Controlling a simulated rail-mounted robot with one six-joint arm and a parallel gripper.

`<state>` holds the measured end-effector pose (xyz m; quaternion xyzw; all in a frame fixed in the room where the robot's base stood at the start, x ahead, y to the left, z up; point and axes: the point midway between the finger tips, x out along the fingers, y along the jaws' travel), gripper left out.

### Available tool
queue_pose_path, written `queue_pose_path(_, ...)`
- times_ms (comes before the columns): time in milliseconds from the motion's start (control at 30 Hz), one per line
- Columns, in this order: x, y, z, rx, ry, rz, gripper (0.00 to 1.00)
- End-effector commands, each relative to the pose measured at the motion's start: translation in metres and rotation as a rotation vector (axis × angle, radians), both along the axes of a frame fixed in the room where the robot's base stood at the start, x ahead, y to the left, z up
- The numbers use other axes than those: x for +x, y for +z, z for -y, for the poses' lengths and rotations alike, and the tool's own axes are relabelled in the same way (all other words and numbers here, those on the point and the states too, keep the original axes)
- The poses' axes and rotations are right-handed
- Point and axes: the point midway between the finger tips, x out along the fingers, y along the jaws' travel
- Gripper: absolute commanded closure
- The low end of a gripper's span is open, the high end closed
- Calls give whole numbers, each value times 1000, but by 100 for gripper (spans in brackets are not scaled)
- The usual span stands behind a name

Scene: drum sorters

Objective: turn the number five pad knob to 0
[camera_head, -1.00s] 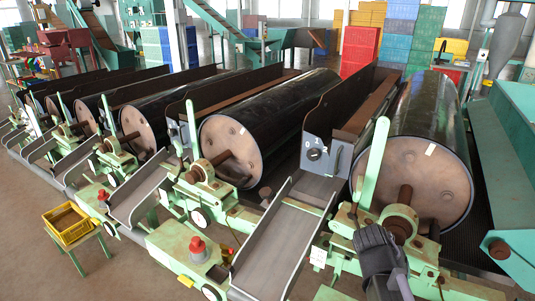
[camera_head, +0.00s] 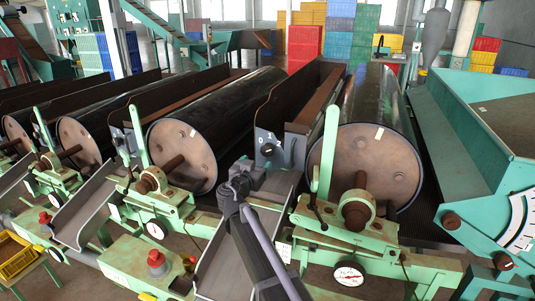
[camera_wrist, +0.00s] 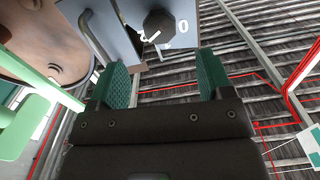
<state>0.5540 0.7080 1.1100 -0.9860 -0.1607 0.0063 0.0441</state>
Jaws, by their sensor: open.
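A dark faceted pad knob (camera_wrist: 160,26) is on a grey panel at the top of the wrist view. A white "0" is printed to its right, and a white mark shows at its lower left. Whether this is number five cannot be read. In the head view the panel (camera_head: 266,138) stands between the two nearest drums, with a small dark knob (camera_head: 267,149) on it. My gripper (camera_wrist: 165,80) is open, with its green-padded fingers apart and nothing between them. The knob is ahead of the fingertips, apart from them. In the head view my gripper (camera_head: 246,176) is just below and left of the panel.
A metal handle (camera_wrist: 95,38) is left of the knob. A pale green lever (camera_head: 326,150) and a drum (camera_head: 365,165) stand right of the panel; another drum (camera_head: 182,155) is left. A grey chute (camera_head: 213,285) runs below my arm. A dial gauge (camera_head: 349,274) is low in front.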

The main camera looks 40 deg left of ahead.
Motion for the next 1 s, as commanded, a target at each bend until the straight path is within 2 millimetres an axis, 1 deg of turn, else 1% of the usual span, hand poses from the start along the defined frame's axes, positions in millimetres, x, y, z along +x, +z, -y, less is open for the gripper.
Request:
queue_pose_path(33, 10, 0, -5, 0, -2, 0, 27)
queue_pose_path(300, 71, 0, -24, -1, -3, -1, 27)
queue_pose_path(400, 84, 0, -29, -1, -3, -1, 27)
queue_pose_path(500, 89, 0, -29, -1, -2, -1, 27)
queue_pose_path(667, 89, 0, -29, -1, -2, -1, 27)
queue_pose_path(767, 89, 0, -29, -1, -2, -1, 34)
queue_pose_path(1000, 88, 0, -28, -1, -2, -1, 57)
